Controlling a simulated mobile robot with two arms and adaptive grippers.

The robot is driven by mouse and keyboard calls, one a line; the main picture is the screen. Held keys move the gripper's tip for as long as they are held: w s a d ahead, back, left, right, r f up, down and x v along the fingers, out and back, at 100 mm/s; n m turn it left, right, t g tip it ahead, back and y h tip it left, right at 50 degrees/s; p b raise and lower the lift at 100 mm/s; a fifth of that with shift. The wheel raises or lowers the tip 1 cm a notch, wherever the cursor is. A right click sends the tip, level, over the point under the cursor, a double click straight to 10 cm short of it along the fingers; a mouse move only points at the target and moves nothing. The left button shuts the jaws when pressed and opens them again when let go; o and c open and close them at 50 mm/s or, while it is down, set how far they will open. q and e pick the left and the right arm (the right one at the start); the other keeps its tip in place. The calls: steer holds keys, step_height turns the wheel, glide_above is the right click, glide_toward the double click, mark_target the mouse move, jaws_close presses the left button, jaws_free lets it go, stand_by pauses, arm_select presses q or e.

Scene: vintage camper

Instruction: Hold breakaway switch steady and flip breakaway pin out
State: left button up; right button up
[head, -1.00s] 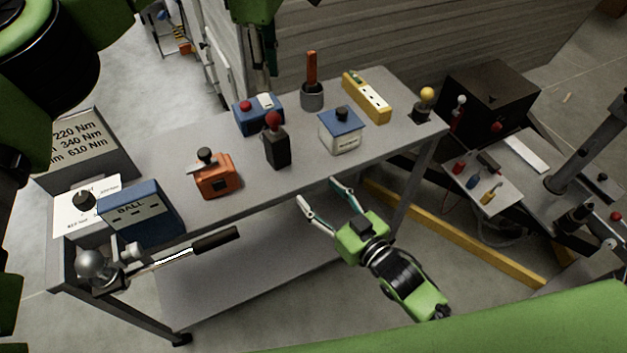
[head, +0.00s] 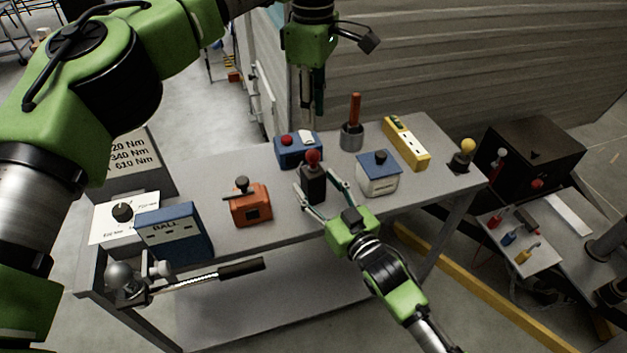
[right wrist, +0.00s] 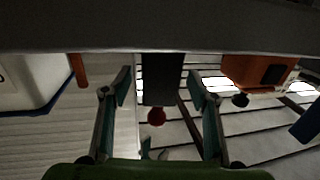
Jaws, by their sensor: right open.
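A small black box with a red ball on top (head: 313,187), which I take for the breakaway switch and its pin, stands upright on the grey bench. My right gripper (head: 315,181) is open, with one finger on each side of the black box. In the right wrist view the black box (right wrist: 162,80) hangs upside down between the fingers, with visible gaps on both sides, and the red ball (right wrist: 157,116) below it. My left gripper (head: 312,112) points down above the bench's back edge, above and behind the red ball. Its fingers appear edge-on, so their opening is unclear.
Close by stand an orange box (head: 251,207), a blue box with a red button (head: 290,153), a white box with a blue top (head: 379,182) and a red-handled cup (head: 351,135). A yellow strip (head: 407,146) lies right. The bench (head: 225,182) is bare between items.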

steer(key=shift+x, duration=1.15)
